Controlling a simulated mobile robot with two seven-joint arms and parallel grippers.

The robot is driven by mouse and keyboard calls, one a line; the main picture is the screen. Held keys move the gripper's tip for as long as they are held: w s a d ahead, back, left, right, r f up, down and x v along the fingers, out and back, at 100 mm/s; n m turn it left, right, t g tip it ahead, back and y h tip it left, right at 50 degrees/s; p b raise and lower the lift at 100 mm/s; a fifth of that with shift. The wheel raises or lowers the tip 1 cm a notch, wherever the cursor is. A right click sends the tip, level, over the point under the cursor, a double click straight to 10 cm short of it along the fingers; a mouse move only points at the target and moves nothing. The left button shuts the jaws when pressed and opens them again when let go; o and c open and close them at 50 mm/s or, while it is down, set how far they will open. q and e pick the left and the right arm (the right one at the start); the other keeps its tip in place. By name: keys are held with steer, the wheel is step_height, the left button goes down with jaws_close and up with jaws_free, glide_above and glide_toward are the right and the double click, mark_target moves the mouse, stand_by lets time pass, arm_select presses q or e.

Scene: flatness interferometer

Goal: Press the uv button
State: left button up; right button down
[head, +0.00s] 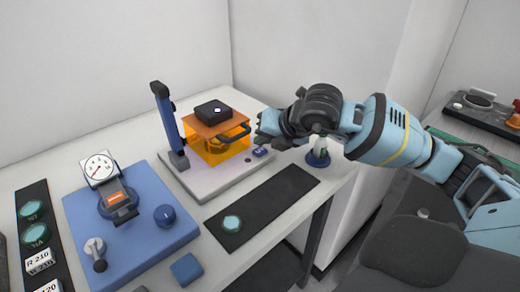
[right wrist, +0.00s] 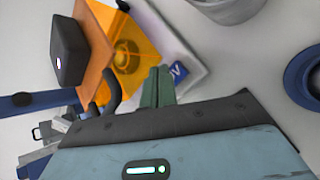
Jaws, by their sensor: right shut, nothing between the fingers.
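The flatness interferometer has a pale grey base (head: 212,186), a dark blue upright column (head: 168,125) and an orange see-through housing (head: 222,146) with a black box (head: 213,112) on top. A small blue block with white lettering, apparently the uv button (head: 261,151), sits at the base's right edge. In the right wrist view the uv button (right wrist: 179,72) is partly hidden behind the green fingers. My right gripper (head: 262,138) is shut and empty, its fingertips close to the button; contact cannot be told. The right wrist view shows the shut right gripper (right wrist: 158,86) too. My left gripper is out of view.
A blue plate (head: 140,245) with a dial gauge (head: 99,168) stands left. A dark mat (head: 270,203) holds a teal disc (head: 232,223) in front. A blue-based bottle (head: 318,157) stands close to my right wrist. A wall rises behind the table.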

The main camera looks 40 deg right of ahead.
mark_target(263, 153)
steer(key=shift+r, duration=0.15)
steer(key=shift+r+p, duration=1.45)
steer(key=shift+r, duration=1)
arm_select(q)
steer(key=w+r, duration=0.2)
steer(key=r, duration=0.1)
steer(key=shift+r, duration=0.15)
arm_select(e)
steer(key=shift+f, duration=0.1)
